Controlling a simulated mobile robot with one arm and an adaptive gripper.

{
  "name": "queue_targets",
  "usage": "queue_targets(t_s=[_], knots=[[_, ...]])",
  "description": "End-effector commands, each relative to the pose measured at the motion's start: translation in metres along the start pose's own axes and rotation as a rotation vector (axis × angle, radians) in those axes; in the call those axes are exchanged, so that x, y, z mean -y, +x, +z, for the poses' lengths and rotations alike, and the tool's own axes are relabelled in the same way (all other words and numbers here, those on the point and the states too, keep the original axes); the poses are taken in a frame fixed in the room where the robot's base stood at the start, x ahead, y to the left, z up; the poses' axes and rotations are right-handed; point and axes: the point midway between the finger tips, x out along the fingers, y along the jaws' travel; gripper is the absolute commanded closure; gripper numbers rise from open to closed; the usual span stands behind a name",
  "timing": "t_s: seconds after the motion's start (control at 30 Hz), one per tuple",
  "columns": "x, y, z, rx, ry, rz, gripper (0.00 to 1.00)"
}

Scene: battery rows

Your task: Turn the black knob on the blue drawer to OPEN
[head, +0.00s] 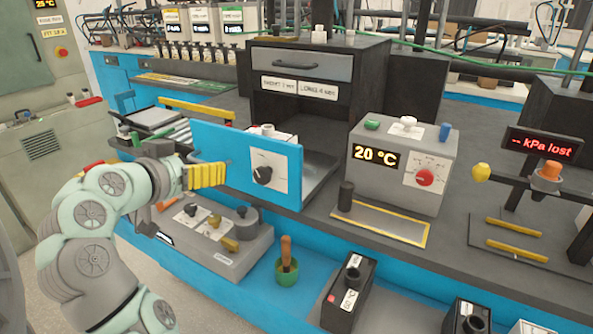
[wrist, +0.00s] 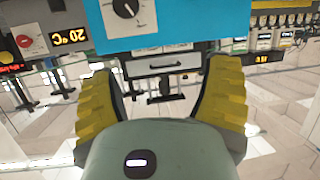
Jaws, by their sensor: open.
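The blue drawer (head: 222,155) is pulled out from the dark cabinet, its blue front facing me. The black knob (head: 263,175) sits on a white label plate (head: 277,164) on that front. In the wrist view the black knob (wrist: 125,8) shows at the top, cut near the frame edge, on the blue front (wrist: 185,32). The label's words are too small to read. My gripper (head: 222,174) has yellow fingers and is beside the knob, to its left, apart from it. In the wrist view my gripper (wrist: 163,95) is open, with nothing between its fingers.
A grey box (head: 400,165) with a 20 °C display and a red knob (head: 425,178) stands right of the drawer. A grey unit with knobs (head: 215,235) is below the arm. A green cup (head: 287,274) holding a wooden-handled tool stands on the lower blue shelf.

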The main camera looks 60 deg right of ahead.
Motion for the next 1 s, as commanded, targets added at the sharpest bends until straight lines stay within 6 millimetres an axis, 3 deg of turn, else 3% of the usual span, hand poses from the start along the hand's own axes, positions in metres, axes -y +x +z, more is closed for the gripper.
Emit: queue_targets(t_s=[0.03,0.2,0.67,1.0], knots=[[-0.012,0.007,0.019,0.022,0.026,0.045,0.23],[-0.032,0.009,0.033,0.069,0.077,0.122,0.23],[-0.038,0.037,0.04,0.074,0.087,0.132,0.23],[-0.045,0.089,0.039,0.082,0.081,0.134,0.23]])
